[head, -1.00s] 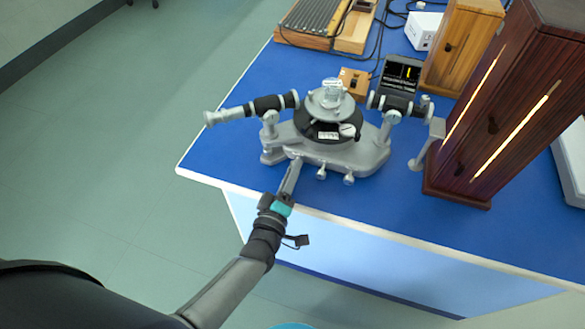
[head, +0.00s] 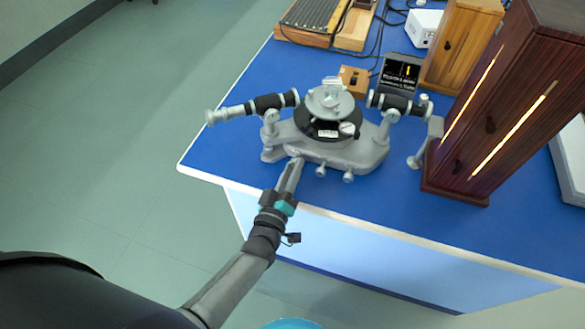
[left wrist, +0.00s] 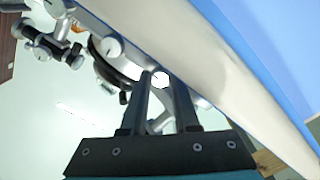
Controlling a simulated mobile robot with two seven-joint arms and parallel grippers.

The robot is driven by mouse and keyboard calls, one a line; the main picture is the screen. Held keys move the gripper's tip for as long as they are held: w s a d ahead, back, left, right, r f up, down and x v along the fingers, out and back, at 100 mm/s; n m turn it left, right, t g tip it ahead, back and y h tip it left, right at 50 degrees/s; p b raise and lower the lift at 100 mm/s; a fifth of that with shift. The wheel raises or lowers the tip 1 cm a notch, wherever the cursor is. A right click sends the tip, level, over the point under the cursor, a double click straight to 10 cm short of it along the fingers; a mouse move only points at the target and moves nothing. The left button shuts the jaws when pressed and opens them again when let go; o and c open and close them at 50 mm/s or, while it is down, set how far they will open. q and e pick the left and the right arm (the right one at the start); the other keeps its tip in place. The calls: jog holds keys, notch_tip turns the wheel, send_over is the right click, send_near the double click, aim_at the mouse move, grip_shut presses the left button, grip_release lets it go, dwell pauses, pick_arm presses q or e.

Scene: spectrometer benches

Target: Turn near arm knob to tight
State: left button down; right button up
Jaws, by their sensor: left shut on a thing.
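A grey spectrometer (head: 335,152) stands near the front edge of the blue bench, with a round black table in its middle and a tube on each side. Small round knobs stick out of its front: one knob (head: 320,171) and another knob (head: 348,177) show clear of the gripper. My left gripper (head: 294,165) reaches in from the front left. In the left wrist view its two fingers are shut on a pale round knob (left wrist: 159,80), which sits between the fingertips. In the head view the fingers hide this knob. My right gripper is not in view.
A dark wooden cabinet (head: 500,105) with bright slits stands at the right. A small black display (head: 401,72) and a wooden box (head: 354,80) with a switch stand behind the spectrometer. The bench's white front edge (head: 370,232) runs below my gripper.

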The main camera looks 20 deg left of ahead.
pick_arm(q)
jog(key=c, duration=0.7)
grip_release()
jog(key=shift+o, duration=0.2)
jog(key=shift+s, duration=0.1)
jog(key=s+p, duration=0.1)
jog(key=s, duration=1.4)
jog(key=shift+a, duration=0.25)
